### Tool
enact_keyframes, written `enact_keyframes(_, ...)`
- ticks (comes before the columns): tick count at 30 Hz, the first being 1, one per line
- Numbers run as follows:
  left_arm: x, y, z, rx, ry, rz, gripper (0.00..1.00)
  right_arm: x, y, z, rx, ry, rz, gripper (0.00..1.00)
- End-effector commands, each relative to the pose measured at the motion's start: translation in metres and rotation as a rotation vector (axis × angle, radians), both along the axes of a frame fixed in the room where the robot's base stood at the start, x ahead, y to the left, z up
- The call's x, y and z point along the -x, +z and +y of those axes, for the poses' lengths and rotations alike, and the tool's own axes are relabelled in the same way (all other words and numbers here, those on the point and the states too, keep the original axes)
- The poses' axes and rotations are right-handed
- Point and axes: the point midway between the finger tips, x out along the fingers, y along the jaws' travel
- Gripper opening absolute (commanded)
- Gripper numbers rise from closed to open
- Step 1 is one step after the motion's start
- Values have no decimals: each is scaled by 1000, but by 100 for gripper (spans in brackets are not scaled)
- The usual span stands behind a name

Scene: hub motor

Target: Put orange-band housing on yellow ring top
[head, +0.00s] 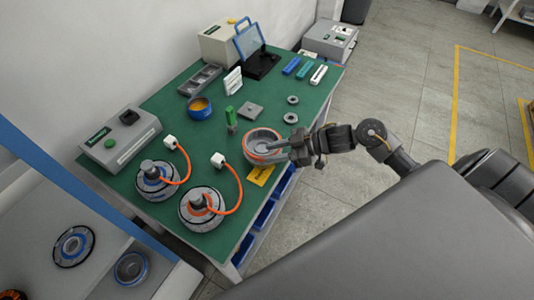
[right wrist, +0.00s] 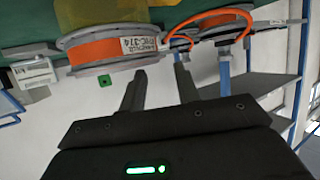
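The orange-band housing (head: 262,141) is a grey, open, bowl-like part near the front edge of the green table. In the right wrist view its orange band (right wrist: 95,50) and a white label show. My right gripper (head: 296,148) is at the housing's right side. In the right wrist view its two fingers (right wrist: 160,68) are apart, with nothing clearly between them; contact with the housing cannot be told. A yellow card (head: 261,175) lies in front of the housing. I cannot make out a clear yellow ring. My left gripper is not in view.
Two round motor units (head: 157,182) (head: 203,213) with orange cables stand at the left front. A blue round part with a yellow-orange inside (head: 201,108), a green-topped upright piece (head: 231,117) and small grey rings (head: 291,118) are farther back. A grey control box (head: 120,139) stands at the left.

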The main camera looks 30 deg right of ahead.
Motion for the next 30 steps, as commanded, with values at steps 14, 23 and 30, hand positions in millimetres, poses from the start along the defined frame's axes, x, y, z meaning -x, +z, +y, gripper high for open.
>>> enact_keyframes(14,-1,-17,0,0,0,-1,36,43,30,-66,2,-1,2,32)
enact_keyframes(23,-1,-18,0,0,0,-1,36,47,35,-71,-1,0,1,32)
enact_keyframes(30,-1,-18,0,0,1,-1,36,44,31,-73,-5,-13,3,32)
